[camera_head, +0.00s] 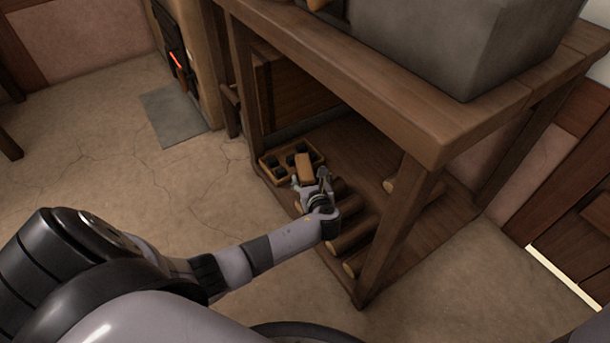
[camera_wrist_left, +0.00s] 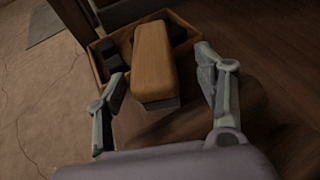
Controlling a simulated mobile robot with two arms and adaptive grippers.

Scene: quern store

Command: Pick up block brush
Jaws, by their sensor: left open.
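The block brush (camera_wrist_left: 153,62) is a light brown wooden block with a darker strip under its near end, in the left wrist view. In the head view the block brush (camera_head: 304,168) lies over a small wooden tray on the low shelf. My left gripper (camera_head: 311,180) reaches down to it. In the left wrist view my left gripper (camera_wrist_left: 165,90) is open, one finger on each side of the brush's near end, with a gap at the right finger. Whether the left finger touches it is unclear. My right gripper is not in view.
The wooden tray (camera_head: 269,163) holds several dark pieces. Several logs (camera_head: 350,235) lie on the shelf beside my gripper. A table leg (camera_head: 391,235) and the tabletop edge (camera_head: 440,145) stand close to my arm. Open floor (camera_head: 110,190) lies to the left.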

